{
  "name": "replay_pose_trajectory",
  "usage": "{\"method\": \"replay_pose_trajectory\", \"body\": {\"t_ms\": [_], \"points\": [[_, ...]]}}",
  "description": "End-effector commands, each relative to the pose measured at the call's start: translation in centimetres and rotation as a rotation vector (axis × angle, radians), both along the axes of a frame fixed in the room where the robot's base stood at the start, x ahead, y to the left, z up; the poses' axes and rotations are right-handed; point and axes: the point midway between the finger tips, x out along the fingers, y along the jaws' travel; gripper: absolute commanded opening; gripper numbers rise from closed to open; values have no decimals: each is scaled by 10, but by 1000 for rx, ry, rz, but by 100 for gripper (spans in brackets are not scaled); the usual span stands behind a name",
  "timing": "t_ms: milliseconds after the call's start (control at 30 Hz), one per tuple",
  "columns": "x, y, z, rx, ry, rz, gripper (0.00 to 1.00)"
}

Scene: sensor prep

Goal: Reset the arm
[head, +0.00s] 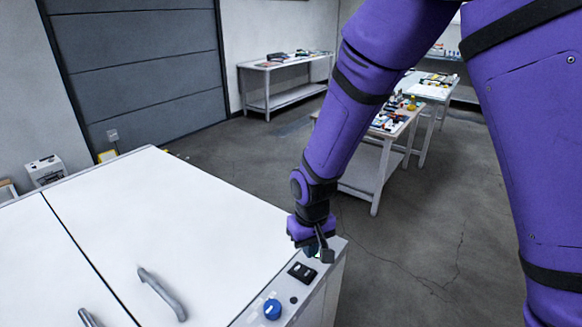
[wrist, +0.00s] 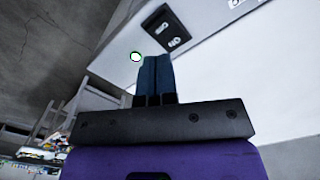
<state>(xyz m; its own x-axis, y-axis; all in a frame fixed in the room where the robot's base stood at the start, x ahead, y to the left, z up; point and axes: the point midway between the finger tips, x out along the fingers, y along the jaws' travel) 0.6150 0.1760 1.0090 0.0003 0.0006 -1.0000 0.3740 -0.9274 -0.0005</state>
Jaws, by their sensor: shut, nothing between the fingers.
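My purple arm reaches down from the top of the head view. My gripper (head: 326,252) is at the right edge of the white cabinet (head: 165,215), over its grey control strip. In the wrist view my gripper (wrist: 155,62) has its two dark fingers together with nothing between them.
A blue knob (head: 272,309) sits nearer on the strip. The cabinet has two grey handles, one of them in full view (head: 162,293). A workbench with tools (head: 390,124) stands behind my arm, and another table (head: 285,66) stands at the back wall. Bare floor (head: 420,240) lies right of the cabinet.

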Motion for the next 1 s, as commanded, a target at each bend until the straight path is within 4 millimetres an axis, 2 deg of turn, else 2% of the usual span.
{"method": "replay_pose_trajectory", "body": {"t_ms": [167, 333, 500, 767, 1000], "points": [[5, -16, 33, 24, -26, -27, 0], [5, -48, 87, 60, -68, -71, 0], [-4, -82, 138, 87, -116, -116, 0], [-32, -135, 204, 115, -195, -181, 0], [-72, -179, 252, 125, -276, -242, 0]]}}
